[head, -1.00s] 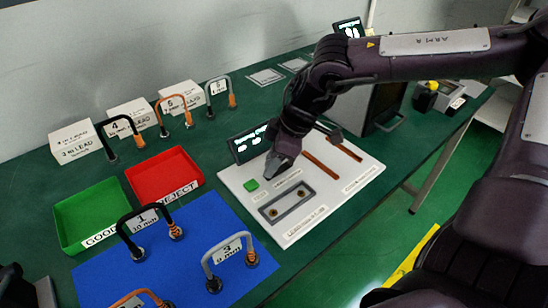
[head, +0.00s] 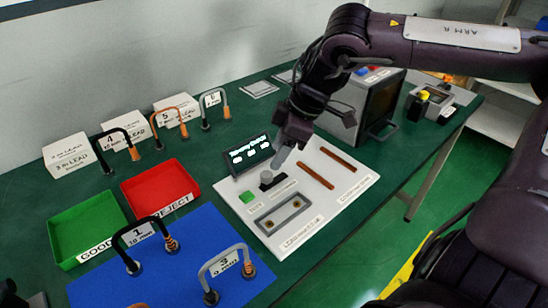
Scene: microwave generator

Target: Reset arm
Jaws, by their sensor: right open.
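My right gripper (head: 282,156) hangs from the right arm over the back part of a white board (head: 345,150). It is open, with its fingertips close above a small grey round piece (head: 266,177) on a black base (head: 273,184). I see no object held in it. A gap between its fingers and the round piece is hard to judge. My left gripper is not clearly in view.
The board bears a green button (head: 246,197), a grey plate (head: 283,214) and two brown strips (head: 338,160). A small display (head: 250,154) stands behind. A microwave-like box (head: 368,104) stands right. Trays, white boxes and numbered leads fill the left.

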